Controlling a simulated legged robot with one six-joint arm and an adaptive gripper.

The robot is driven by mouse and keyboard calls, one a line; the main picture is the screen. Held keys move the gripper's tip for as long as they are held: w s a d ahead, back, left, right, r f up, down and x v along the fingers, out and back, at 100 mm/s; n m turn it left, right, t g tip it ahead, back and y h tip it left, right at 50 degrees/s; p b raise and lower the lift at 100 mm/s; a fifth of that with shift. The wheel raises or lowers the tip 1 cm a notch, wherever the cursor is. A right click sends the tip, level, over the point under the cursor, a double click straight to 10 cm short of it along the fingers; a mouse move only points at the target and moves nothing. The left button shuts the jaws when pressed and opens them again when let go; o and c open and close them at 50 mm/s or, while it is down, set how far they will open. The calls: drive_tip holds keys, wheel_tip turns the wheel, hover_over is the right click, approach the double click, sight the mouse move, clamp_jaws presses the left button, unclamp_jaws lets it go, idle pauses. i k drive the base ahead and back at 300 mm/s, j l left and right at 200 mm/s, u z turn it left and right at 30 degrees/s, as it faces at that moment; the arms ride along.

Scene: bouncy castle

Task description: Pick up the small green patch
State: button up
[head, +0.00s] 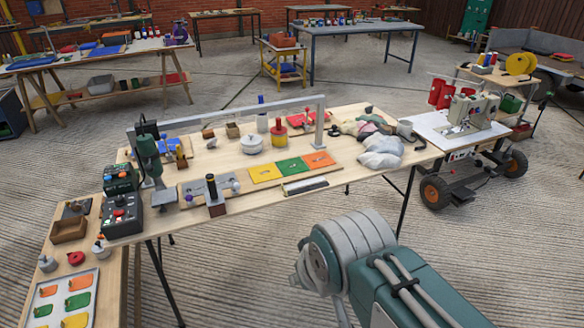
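Three flat square patches lie in a row near the front middle of the wooden work table. They are a yellow patch (265,173), a green patch (292,167) and an orange patch (319,160). A pale tray (61,293) on the lower table at the left holds several smaller patches. Among these are a small green patch (78,301) and another small green patch (43,311). My arm shows at the lower right, in front of the work table and apart from the patches. My gripper's fingers cannot be seen.
A metal ruler-like bar (305,185) lies just in front of the patches. A grey frame (230,117) arches over the table. A green press (150,160) and control boxes (122,214) stand at its left. A sewing machine cart (465,125) stands right.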

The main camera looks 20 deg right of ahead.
sight(44, 311)
drive_tip(key=u, duration=1.45)
